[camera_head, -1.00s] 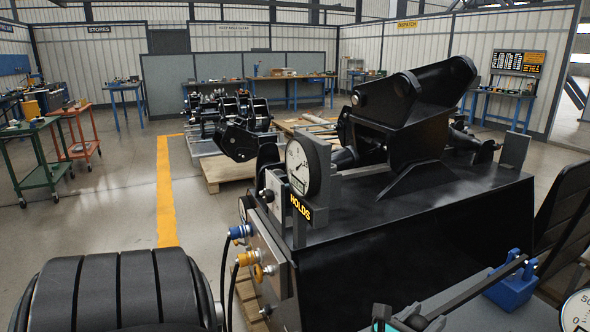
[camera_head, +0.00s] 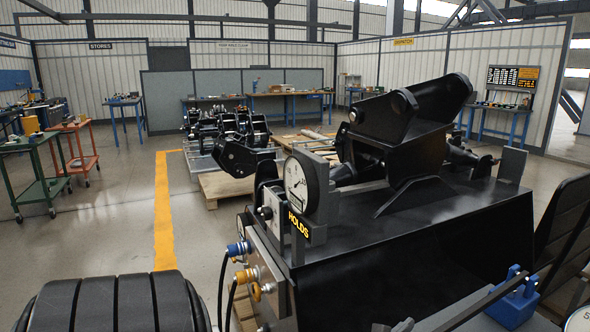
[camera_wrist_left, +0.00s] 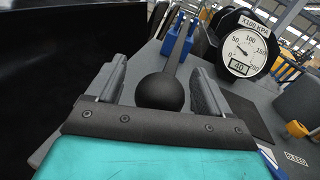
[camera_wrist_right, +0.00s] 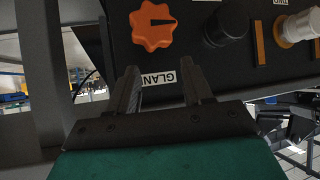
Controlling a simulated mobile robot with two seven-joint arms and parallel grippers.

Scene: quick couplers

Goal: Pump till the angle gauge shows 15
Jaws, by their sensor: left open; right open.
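The angle gauge (camera_head: 300,184) is a white round dial on the dark bench, above a HOLDS plate (camera_head: 298,226). Its needle reading is too small to tell. The blue hand pump (camera_head: 514,304) is at the lower right, with its lever (camera_head: 468,308) running down to the left. In the left wrist view the lever's black ball knob (camera_wrist_left: 160,92) sits between the spread fingers of my open left gripper (camera_wrist_left: 159,68). My right gripper (camera_wrist_right: 161,72) is open and empty before a dark panel with an orange knob (camera_wrist_right: 153,30).
A pressure gauge (camera_wrist_left: 242,50) marked X100 KPA, with 40 in its window, stands right of the lever. A large black linkage (camera_head: 405,125) rises from the bench. Blue and yellow couplers (camera_head: 245,275) carry hoses.

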